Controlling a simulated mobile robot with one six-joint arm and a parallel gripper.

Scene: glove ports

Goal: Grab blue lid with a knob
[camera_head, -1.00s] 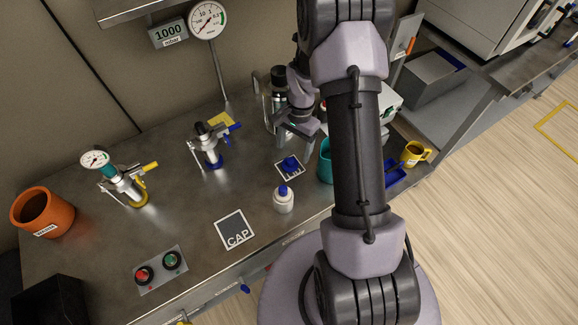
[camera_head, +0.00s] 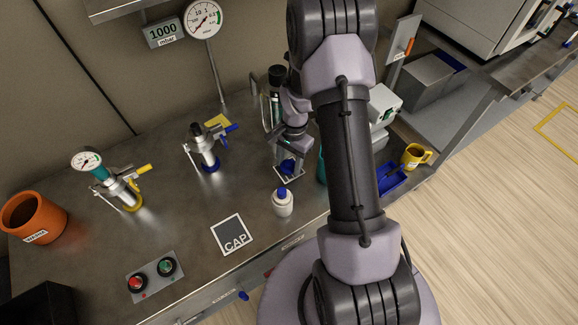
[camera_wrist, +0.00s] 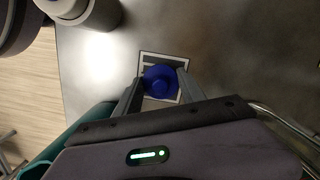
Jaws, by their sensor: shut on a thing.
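The blue lid with a knob (camera_wrist: 159,81) sits over a white-framed square marker (camera_wrist: 172,58) on the bench in the wrist view. My gripper (camera_wrist: 160,88) has one finger on each side of the lid and is shut on it. In the head view the lid (camera_head: 287,166) shows only partly under my gripper (camera_head: 290,158). Whether the lid still touches the marker I cannot tell.
A white bottle with a blue cap (camera_head: 283,202) stands just in front of the marker. A teal container (camera_head: 321,168) is close to the right, partly behind my arm. A dark CAP square (camera_head: 232,235) lies front left, with bare bench around it.

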